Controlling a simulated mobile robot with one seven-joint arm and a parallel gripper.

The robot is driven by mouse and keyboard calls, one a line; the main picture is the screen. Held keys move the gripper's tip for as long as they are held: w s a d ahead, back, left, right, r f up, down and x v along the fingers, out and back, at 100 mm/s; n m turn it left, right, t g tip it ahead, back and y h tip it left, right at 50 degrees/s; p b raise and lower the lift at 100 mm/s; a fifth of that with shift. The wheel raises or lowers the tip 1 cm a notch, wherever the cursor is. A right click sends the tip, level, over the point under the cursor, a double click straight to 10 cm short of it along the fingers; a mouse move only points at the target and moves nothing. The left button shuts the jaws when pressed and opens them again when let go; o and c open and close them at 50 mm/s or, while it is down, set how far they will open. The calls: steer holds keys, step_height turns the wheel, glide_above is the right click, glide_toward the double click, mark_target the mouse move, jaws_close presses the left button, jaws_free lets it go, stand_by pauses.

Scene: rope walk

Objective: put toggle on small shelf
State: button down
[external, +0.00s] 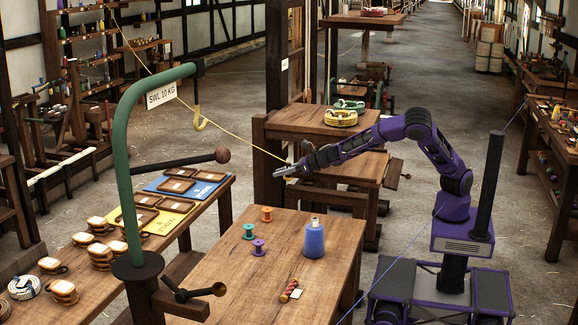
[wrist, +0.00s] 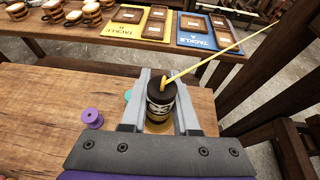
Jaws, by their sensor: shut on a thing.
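My gripper (wrist: 160,95) is shut on a dark cylinder (wrist: 160,98) with pale markings, its yellow cord running up and right in the wrist view. I cannot tell for sure that this is the toggle. In the external view my gripper (external: 290,171) is in the air beyond the spool table, near a wooden stand; the held thing is too small to make out there. The yellow cord (external: 235,132) slants from the upper left to my gripper. The stand has a top board (external: 310,122) and a lower board (external: 350,167); I cannot tell which board is the small shelf.
A green post with a hook (external: 200,118) stands at left. A coil (external: 341,118) lies on the stand.

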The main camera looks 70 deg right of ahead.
step_height(320, 180, up, 17)
step_height(320, 180, up, 13)
steer(key=m+g+h+p, duration=0.3)
steer(key=m+h+p, duration=0.4)
steer(key=m+h, duration=0.15)
glide_above(310, 113)
steer(key=shift+n, duration=0.25)
steer(key=f+b, duration=0.1)
steer(key=f, duration=0.4)
steer(key=f+b, duration=0.1)
steer(key=f, duration=0.5)
steer(key=shift+w+a+b, duration=0.1)
steer(key=shift+a+b, duration=0.1)
steer(key=shift+b, duration=0.15)
steer(key=shift+t+h, duration=0.25)
steer(key=shift+t, duration=0.05)
steer(key=shift+f+b, duration=1)
steer(key=shift+f, duration=1.05)
